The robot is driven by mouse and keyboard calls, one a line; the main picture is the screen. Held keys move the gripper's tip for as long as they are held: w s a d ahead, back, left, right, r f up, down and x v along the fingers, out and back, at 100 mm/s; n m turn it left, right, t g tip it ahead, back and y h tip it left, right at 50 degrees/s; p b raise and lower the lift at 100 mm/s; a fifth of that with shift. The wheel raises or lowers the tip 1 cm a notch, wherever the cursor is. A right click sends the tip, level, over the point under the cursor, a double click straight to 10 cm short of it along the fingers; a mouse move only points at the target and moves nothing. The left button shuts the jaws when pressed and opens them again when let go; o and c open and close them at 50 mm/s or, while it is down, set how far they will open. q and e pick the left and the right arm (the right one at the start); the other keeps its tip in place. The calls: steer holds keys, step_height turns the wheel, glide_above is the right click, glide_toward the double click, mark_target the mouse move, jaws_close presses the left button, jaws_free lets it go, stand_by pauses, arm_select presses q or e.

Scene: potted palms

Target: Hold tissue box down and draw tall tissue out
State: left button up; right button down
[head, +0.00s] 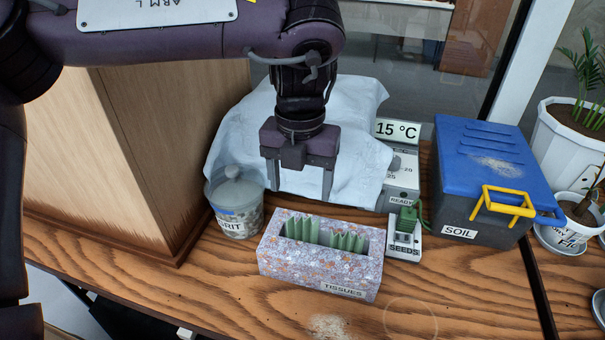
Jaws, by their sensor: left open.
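The tissue box (310,267) is a patterned box labelled TISSUES, standing on the wooden table near the middle of the head view. Two green tissues show in its top opening: a left tissue (303,229) and a right tissue (348,242). I cannot tell clearly which stands taller. My left gripper (300,192) points down, open and empty, behind and above the box, in front of a pale blue cloth. It appears apart from the box and the tissues. My right gripper is not in view.
A GRIT jar (238,207) stands left of the box. A SEEDS device (405,235) and a thermostat (402,180) stand right of it. A blue-lidded SOIL bin (485,190) and potted palms (575,140) are further right. The pale blue cloth (235,140) lies behind. Spilled grains (328,326) lie in front.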

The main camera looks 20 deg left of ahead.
mark_target(301, 219)
arm_select(q)
step_height(301, 219, down, 11)
steer(key=shift+f, duration=0.1)
stand_by(0.3)
